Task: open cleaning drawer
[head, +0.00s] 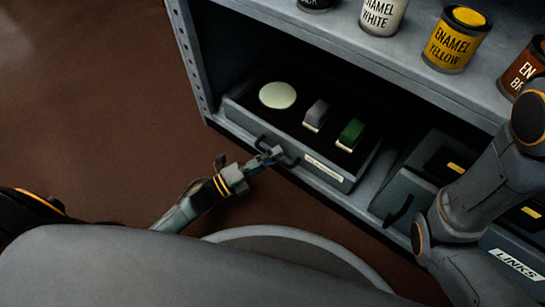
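The drawer (338,181) sits in the lower bay of the grey shelf frame, with a small light label on its front too small to read. It holds a pale round disc (277,95), a grey brush-like block (316,115) and a green one (351,134). A dark bar handle (289,161) is on its front. My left gripper (270,155) is at the left part of this handle, its fingertips overlapping it; whether they close around it is too small to tell. My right arm shows at the right edge, but its gripper is out of view.
Brown floor is clear at left.

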